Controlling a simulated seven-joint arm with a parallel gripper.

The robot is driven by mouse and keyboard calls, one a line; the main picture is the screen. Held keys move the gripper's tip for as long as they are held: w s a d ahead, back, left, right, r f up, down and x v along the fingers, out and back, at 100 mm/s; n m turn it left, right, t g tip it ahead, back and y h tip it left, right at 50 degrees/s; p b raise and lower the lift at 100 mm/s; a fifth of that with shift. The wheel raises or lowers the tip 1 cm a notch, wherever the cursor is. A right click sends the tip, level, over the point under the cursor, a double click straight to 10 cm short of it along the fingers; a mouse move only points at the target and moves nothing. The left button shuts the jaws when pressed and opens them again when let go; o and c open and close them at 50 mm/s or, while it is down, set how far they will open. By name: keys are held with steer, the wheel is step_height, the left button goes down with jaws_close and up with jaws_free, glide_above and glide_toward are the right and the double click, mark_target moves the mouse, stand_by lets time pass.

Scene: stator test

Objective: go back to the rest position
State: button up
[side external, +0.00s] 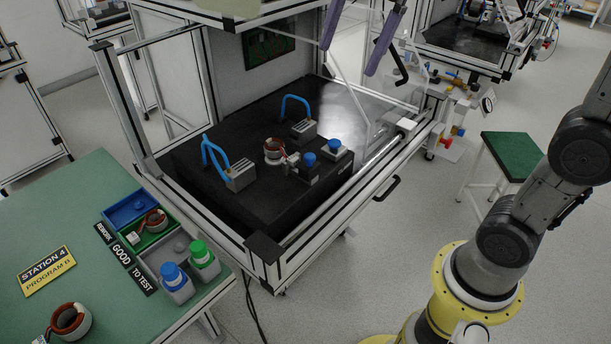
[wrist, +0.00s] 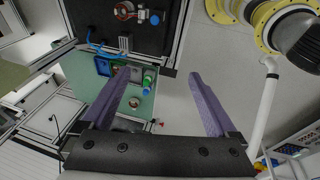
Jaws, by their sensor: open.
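My gripper (side external: 348,60) shows at the top of the side external view, its two purple fingers wide apart with nothing between them. It is raised above the black test bed, near the front of the frame. In the wrist view my gripper (wrist: 158,73) is also open and empty, with grey floor and the edge of the green table behind it. A copper-wound stator (side external: 274,150) sits on the black test bed (side external: 230,197) between clamp-like blocks with blue hoses; the stator also shows in the wrist view (wrist: 124,10).
The white frame surrounds the bed. A green stool (side external: 512,147) stands right on open floor.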

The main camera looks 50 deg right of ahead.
steer(key=s+f+m+t+h, duration=0.1)
steer(key=s+f+m, duration=0.25)
steer(key=s, duration=0.25)
steer(key=s+f+m+t, duration=0.1)
steer(key=s+f+m, duration=0.1)
steer(key=s+m, duration=0.3)
steer(key=s+d+f+m+t+h, duration=0.1)
steer(key=s+f+m, duration=0.3)
steer(key=f+m, duration=0.5)
steer(key=shift+d+m, duration=0.55)
steer(key=shift+d, duration=0.35)
steer(key=shift+r, duration=0.1)
